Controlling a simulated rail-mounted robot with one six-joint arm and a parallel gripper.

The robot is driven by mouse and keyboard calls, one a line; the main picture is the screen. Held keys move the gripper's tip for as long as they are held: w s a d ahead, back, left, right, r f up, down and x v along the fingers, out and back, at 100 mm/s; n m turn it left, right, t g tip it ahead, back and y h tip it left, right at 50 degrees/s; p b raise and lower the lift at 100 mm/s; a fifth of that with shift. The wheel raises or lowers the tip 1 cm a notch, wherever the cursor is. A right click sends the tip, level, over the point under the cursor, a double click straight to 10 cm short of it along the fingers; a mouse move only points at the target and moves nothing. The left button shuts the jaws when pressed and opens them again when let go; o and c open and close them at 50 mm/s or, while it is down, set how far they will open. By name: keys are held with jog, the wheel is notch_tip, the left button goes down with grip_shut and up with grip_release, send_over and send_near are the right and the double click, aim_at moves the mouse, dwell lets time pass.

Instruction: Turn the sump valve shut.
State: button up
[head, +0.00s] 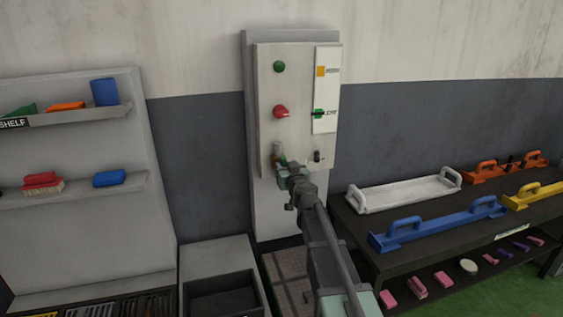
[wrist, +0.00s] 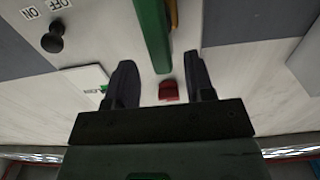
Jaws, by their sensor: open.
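A pale control panel (head: 264,95) hangs on the wall. Near its lower left is a small brass-coloured fitting (head: 275,150), largely hidden by my gripper (head: 283,166); I cannot read a label there. In the wrist view a long green bar (wrist: 152,32), which looks like a valve handle, runs in from the top edge. My gripper is open, and the bar's near end lies between its two fingertips (wrist: 158,62) in the picture, with a gap on each side. I cannot tell whether the bar is at finger depth. No grip on it shows.
The panel carries a green button (head: 279,67), a red knob (head: 280,112), a green-marked placard (head: 325,90) and a black ON/OFF switch (wrist: 52,38) close by. A shelf unit (head: 70,150) stands left, and a dark table (head: 350,228) with trays stands right.

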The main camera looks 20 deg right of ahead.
jog(key=w, duration=0.5)
jog(key=shift+w, duration=0.4)
jog(key=shift+s, duration=0.1)
jog(key=c, duration=0.8)
